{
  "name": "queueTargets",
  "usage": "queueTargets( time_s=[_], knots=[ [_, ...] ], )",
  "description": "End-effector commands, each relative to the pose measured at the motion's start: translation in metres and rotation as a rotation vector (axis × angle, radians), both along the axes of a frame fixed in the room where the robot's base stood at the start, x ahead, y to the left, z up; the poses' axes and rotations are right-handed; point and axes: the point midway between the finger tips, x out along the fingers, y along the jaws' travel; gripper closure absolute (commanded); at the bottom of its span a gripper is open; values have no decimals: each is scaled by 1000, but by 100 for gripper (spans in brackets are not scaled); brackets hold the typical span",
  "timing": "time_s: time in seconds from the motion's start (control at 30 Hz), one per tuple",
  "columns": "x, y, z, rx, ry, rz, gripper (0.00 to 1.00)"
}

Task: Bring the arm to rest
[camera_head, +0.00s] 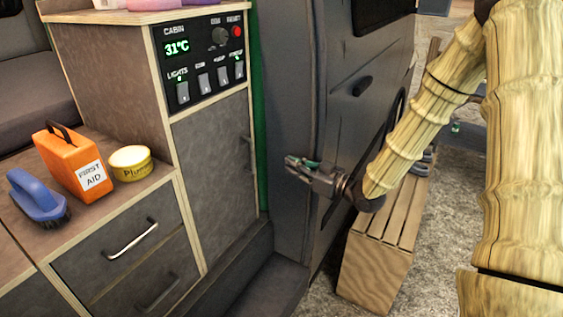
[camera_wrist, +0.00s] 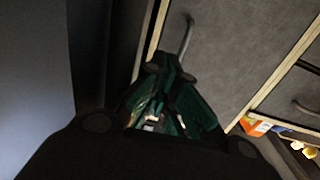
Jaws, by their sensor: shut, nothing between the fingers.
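My gripper (camera_head: 289,162) is in front of the dark van door, to the right of the cabinet, and points left in the head view. It is shut and holds nothing. In the wrist view my gripper's dark green fingers (camera_wrist: 160,82) show close together before the grey cabinet door. My arm comes down from the upper right and bends at the wrist. The gripper looks apart from the cabinet's upright handle (camera_head: 252,160), which also shows in the wrist view (camera_wrist: 184,38).
A control panel (camera_head: 205,62) reads 31°C. An orange first aid box (camera_head: 72,160), a yellow tin (camera_head: 131,164) and a blue brush (camera_head: 38,197) stand on the counter. A slatted wooden bench (camera_head: 385,240) lies below my forearm. Gravel floor is at the lower right.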

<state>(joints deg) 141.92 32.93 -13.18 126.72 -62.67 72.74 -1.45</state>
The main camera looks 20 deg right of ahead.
Motion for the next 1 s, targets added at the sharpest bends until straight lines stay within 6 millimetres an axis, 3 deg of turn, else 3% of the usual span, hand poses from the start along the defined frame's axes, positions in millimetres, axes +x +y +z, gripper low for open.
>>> queueTargets(
  time_s=[0.3,0.47,0.63,0.77,1.0],
  knots=[
    [-6,-2,-1,-1,6,1,100],
    [-8,7,-25,-13,86,-21,100],
    [-22,26,-86,-44,286,-79,100],
    [-45,41,-139,-74,459,-130,100],
    [-115,67,-230,-141,780,-219,100]
  ],
)
